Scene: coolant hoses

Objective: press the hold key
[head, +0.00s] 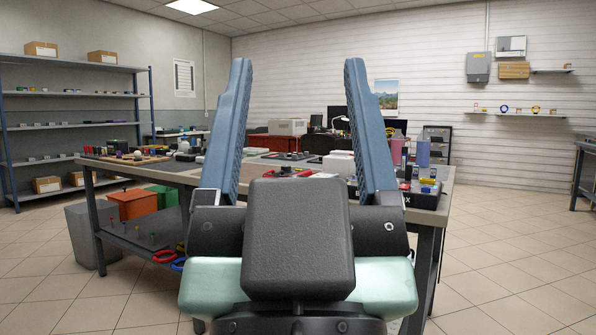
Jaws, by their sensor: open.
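My gripper (298,72) fills the middle of the head view. Its two blue ridged fingers point up and stand wide apart, with nothing held between them. Behind it is a workbench (150,171) with a grey top. A dark box with small coloured parts on top (424,194) sits at the bench's right end, just right of my right finger. A low red and black item (286,172) shows between the fingers on the bench. I cannot make out a hold key on either; my gripper hides part of the bench.
Under the bench are an orange bin (132,204), a green bin (163,196) and a grey bin (92,236). Shelving (75,94) lines the left wall. Tiled floor (510,270) at the right is clear.

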